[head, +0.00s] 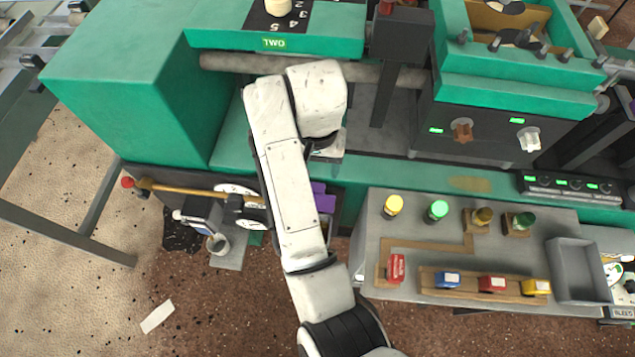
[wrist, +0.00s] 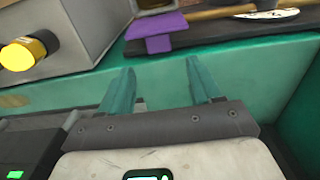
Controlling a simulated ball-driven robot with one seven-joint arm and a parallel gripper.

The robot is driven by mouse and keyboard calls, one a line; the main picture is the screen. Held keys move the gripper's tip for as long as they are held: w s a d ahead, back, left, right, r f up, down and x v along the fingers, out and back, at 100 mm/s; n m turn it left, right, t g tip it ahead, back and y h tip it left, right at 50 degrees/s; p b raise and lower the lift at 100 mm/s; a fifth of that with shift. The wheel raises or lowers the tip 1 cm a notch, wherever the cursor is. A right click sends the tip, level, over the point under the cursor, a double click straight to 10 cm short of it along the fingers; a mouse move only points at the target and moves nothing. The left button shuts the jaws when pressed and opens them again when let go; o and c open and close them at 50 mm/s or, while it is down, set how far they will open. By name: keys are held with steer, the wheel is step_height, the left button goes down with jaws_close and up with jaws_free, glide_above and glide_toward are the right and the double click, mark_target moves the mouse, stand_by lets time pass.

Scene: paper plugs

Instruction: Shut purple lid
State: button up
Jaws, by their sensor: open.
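The purple lid (head: 324,200) shows in the head view just right of my forearm, partly hidden by it. In the wrist view the purple lid (wrist: 165,30) lies at the top centre on a dark surface, beside what looks like a small opening at the top edge. Whether the lid is hinged there I cannot tell. My gripper (wrist: 160,85) has two teal fingers, spread apart with nothing between them. It is over the green ledge, apart from the lid. In the head view my arm hides most of the gripper.
A grey panel (head: 365,240) with coloured lamps and small blocks stands right of the lid. A wooden-handled rod (head: 185,190) and a grey cup (head: 218,244) are on the left. Green machine housings (head: 135,95) rise behind. The green ledge (wrist: 260,75) is clear.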

step_height(320, 180, down, 7)
steer(key=shift+s+r, duration=0.1)
steer(key=shift+c, duration=0.3)
jaws_close()
stand_by(0.5)
